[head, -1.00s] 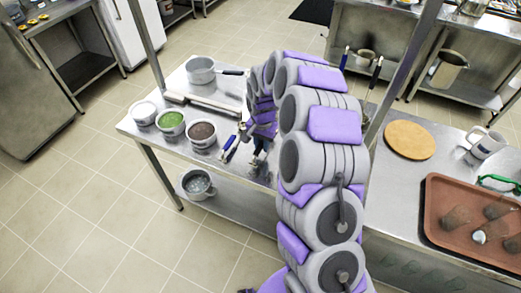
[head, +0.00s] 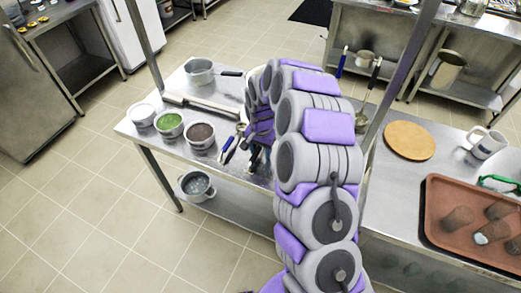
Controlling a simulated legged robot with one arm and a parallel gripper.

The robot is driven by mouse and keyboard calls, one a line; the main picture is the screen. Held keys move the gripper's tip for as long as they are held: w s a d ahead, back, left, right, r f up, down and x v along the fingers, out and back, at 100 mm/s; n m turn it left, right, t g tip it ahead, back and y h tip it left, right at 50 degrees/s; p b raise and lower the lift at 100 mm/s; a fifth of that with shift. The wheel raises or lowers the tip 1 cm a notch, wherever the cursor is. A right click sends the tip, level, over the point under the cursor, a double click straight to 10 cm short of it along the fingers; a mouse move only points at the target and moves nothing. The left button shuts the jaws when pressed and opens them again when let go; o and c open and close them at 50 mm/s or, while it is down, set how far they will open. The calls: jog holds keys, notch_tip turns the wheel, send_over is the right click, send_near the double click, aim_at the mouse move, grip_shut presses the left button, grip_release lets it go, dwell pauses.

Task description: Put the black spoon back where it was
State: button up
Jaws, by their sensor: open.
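A black-handled utensil (head: 375,74), which looks like the black spoon, is upright to the right of my arm, with a metal end below its handle. A blue-handled utensil (head: 343,62) is upright just left of it. My gripper (head: 256,160) is low over the front edge of the steel table, partly hidden by my arm. It is open and nothing shows between its fingers. Blue-handled utensils (head: 228,147) lie on the table just left of my gripper. I cannot tell what supports the upright utensils.
Bowls of white, green (head: 169,124) and brown food (head: 201,134) stand left of my gripper. A pan (head: 200,71) stands behind them.

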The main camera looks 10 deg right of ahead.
aim_at(260, 149)
jog(key=shift+a+r, duration=0.1)
jog(key=shift+a+r, duration=0.15)
jog(key=shift+r, duration=0.15)
notch_tip(260, 149, up, 10)
jog(key=p, duration=0.3)
jog(key=s+a+r+n, duration=0.1)
jog(key=s+r+n, duration=0.1)
jog(key=s+r, duration=0.6)
jog(key=s+d+r+n+g, duration=0.1)
jog(key=s+r+n, duration=0.1)
jog(key=s, duration=1.4)
jog(key=s+r+n, duration=0.3)
jog(key=s, duration=1.4)
jog(key=shift+d+r+g, duration=0.35)
jog(key=shift+d+g, duration=0.05)
